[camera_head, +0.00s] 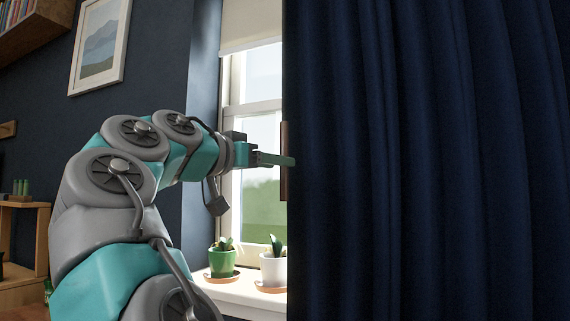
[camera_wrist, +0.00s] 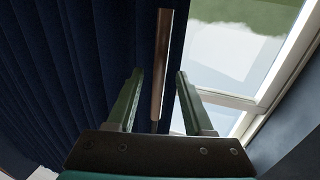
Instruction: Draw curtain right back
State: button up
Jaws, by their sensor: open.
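The dark blue curtain (camera_head: 425,160) hangs in folds over the right half of the head view; its left edge covers part of the window. A brown vertical handle bar (camera_head: 284,162) stands at that left edge. In the wrist view the curtain (camera_wrist: 60,70) fills the left side and the bar (camera_wrist: 161,65) stands upright near the middle. My gripper (camera_head: 290,161) is at the curtain's edge, level with the bar. In the wrist view my gripper (camera_wrist: 160,78) is open, with the lower part of the bar appearing between its two fingers. I cannot tell whether either finger touches it.
The window (camera_head: 255,130) has a raised pale blind (camera_head: 250,22). A green pot (camera_head: 222,262) and a white pot (camera_head: 273,267) with plants stand on the sill (camera_head: 245,290) below my gripper. A framed picture (camera_head: 98,45) hangs at upper left; wooden shelves (camera_head: 25,240) stand at lower left.

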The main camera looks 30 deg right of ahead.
jog(key=x, duration=0.3)
jog(key=shift+w+d, duration=0.1)
jog(key=shift+d, duration=0.15)
grip_shut()
dwell(1.2)
